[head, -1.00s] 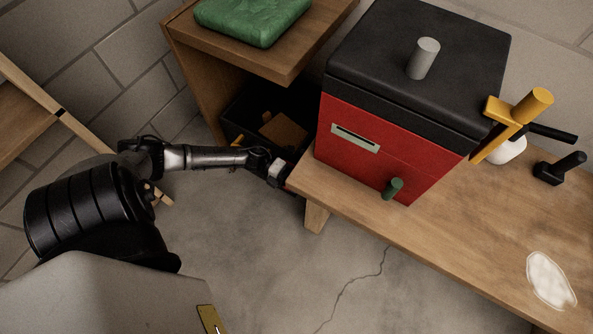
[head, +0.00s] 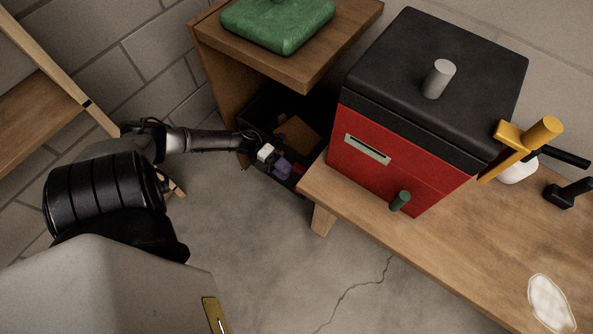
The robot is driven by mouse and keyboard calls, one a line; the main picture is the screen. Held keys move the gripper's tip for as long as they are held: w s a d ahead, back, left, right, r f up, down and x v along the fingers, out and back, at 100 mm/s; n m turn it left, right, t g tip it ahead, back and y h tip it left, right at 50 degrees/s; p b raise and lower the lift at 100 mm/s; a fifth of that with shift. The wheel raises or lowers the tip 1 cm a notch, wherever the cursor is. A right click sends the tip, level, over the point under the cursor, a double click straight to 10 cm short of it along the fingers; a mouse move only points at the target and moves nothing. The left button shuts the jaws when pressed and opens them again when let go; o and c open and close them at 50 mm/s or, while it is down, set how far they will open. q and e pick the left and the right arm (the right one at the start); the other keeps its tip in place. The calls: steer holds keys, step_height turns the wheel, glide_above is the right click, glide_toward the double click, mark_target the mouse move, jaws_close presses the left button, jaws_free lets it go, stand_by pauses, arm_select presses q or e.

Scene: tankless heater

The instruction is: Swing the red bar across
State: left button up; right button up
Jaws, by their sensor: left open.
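No plain red bar stands out in the head view. The red heater box (head: 392,172) with a black lid stands on the wooden bench. A yellow lever (head: 524,146) with a round grip is at its right side. My left gripper (head: 282,170) is at the bench's left end, left of the heater and in front of a dark bin. It is open; its fingers are small and hard to make out. A small red patch (head: 299,171) shows by it; I cannot tell what it belongs to. My right gripper is not in view.
The wooden bench (head: 462,255) has free room in front of the heater. A black tool (head: 568,194) and a white patch (head: 550,303) lie at right. A dark bin (head: 258,105) sits under a wooden shelf (head: 310,72) bearing a green bundle (head: 278,22).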

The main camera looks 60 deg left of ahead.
arm_select(q)
steer(key=v, duration=0.4)
steer(key=shift+s+a+r+p, duration=0.1)
steer(key=shift+a+p, duration=0.1)
steer(key=shift+p, duration=0.15)
stand_by(0.5)
